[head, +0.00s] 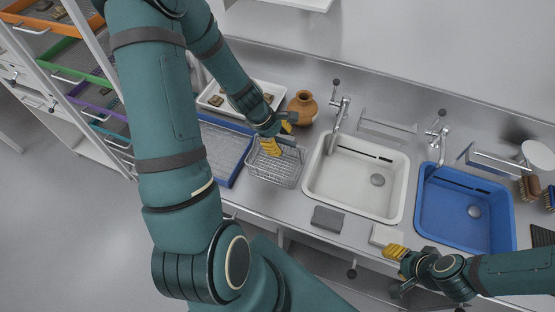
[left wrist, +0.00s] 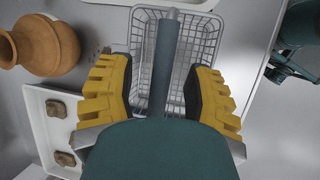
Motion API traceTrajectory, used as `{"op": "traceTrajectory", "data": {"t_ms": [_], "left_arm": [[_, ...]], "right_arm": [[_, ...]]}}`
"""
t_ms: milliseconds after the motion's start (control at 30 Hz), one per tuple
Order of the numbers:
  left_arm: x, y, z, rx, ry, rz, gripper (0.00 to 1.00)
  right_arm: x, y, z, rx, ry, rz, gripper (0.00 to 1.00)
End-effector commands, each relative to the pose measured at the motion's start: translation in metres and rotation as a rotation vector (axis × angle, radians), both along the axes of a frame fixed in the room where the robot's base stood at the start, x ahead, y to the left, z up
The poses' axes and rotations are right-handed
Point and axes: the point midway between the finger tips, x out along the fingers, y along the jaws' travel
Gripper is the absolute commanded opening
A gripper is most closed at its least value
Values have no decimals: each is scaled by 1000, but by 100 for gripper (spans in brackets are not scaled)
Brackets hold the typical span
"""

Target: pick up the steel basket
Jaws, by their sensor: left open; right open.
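The steel basket (head: 277,172), an open wire mesh box, stands on the counter left of the white sink. It also shows in the left wrist view (left wrist: 202,45). My left gripper (head: 280,134) is open above the basket and partly covers it. In the left wrist view, its yellow fingers lie on either side of a grey-blue bar (left wrist: 166,60) that looks like the basket's handle; I cannot tell whether they touch it. My right gripper (head: 393,254) is open and empty at the counter's front edge, far from the basket.
A blue tray (head: 239,178) lies close left of the basket. A brown jar (head: 303,107) and a white tray (head: 268,88) with sherds stand behind. The white sink (head: 352,209) is close on the right, with a blue sink (head: 507,237) beyond. A grey block (head: 328,218) lies in front.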

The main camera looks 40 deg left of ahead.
Motion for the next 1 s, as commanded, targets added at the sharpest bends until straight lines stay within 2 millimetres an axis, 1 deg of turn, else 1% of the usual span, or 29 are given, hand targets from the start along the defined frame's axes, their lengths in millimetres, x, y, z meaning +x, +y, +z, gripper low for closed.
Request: {"op": "traceTrajectory", "data": {"t_ms": [400,667,700,767,800,833,867,1000], "left_arm": [[0,0,-5,0,0,0,51],[0,0,-5,0,0,0,51],[0,0,-5,0,0,0,54],[0,0,-5,0,0,0,33],[0,0,-5,0,0,0,19],[0,0,-5,0,0,0,8],[0,0,-5,0,0,0,0],[0,0,-4,0,0,0,0]], "right_arm": [[0,0,-6,0,0,0,47],[0,0,-6,0,0,0,47],[0,0,-6,0,0,0,47],[0,0,-6,0,0,0,47],[0,0,-6,0,0,0,47],[0,0,-6,0,0,0,47],[0,0,-6,0,0,0,47],[0,0,-6,0,0,0,47]]}}
